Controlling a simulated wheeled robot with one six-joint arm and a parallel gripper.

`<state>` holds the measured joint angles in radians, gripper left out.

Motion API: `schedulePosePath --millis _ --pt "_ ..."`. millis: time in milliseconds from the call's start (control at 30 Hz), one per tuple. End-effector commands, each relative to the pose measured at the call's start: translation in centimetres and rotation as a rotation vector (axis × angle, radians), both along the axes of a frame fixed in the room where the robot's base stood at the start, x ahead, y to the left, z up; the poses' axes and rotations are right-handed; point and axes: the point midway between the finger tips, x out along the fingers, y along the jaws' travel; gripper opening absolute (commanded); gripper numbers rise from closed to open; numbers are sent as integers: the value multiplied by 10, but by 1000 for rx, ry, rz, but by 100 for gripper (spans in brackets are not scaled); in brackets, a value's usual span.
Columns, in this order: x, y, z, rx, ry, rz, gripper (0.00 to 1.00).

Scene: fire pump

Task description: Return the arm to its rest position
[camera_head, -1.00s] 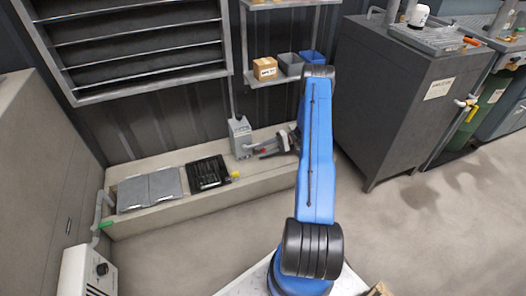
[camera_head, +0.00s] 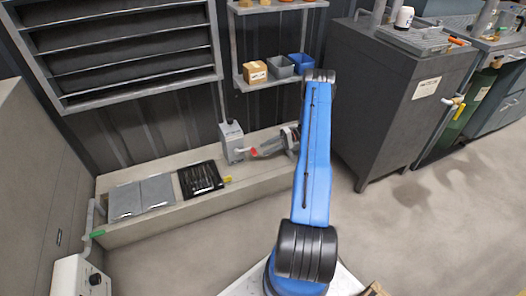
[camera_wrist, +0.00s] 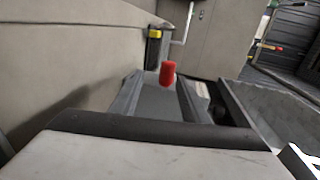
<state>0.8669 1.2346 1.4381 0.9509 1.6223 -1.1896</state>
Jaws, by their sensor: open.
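My blue arm (camera_head: 317,150) reaches forward over the floor to the low ledge by the back wall. My gripper (camera_head: 258,152) is at its far end, above the ledge and just right of a small grey box (camera_head: 232,143). It is open. A red-tipped handle (camera_head: 253,152) shows between the box and the fingers. In the wrist view its red tip (camera_wrist: 168,73) stands in line with the gap between the fingers. I cannot tell whether they touch it.
A black tool tray (camera_head: 200,180) and grey mats (camera_head: 141,197) lie on the ledge (camera_head: 205,207). A shelf with a cardboard box (camera_head: 255,72) and bins is above. A dark cabinet (camera_head: 375,115) stands close on the right. The floor at right is clear.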

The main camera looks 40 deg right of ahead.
Motion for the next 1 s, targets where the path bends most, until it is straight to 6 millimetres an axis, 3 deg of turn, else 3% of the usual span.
schedulePosePath --millis 567,767,1000 --pt "2 2 5 -5 3 6 42" --pt "11 19 44 -56 33 50 42" --pt "20 57 117 -161 97 130 42"
